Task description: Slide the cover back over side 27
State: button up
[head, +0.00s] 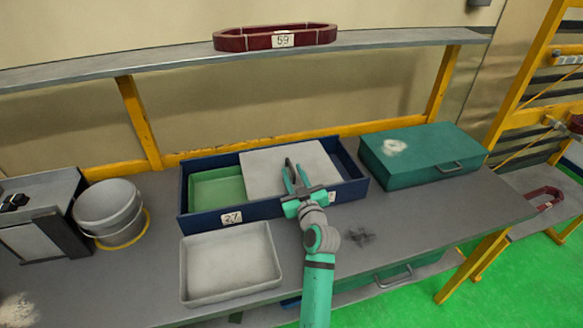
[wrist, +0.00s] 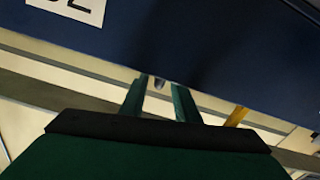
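A long dark blue box (head: 205,222) stands on the bench. A label reading 27 (head: 232,218) is on the left of its front wall. The left side is partly uncovered and shows a pale green inside (head: 215,190). A flat light grey cover (head: 265,170) lies over the middle, toward the right side. My gripper (head: 294,175) is in front of the cover in the picture, its fingers apart. The wrist view shows the two green fingers (wrist: 159,96) with a gap and a small grey thing between them, near the blue wall (wrist: 190,50). Contact is unclear.
A shallow grey tray (head: 232,292) sits in front of the box. A bucket (head: 108,208) stands at left. A teal case (head: 420,160) stands at right. A shelf (head: 170,58) above holds a dark red ring labelled 59 (head: 275,38). Bare bench lies at right.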

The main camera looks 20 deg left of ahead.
aim_at(287, 159)
jog(key=shift+x, duration=1.7)
jog(key=shift+d, duration=0.1)
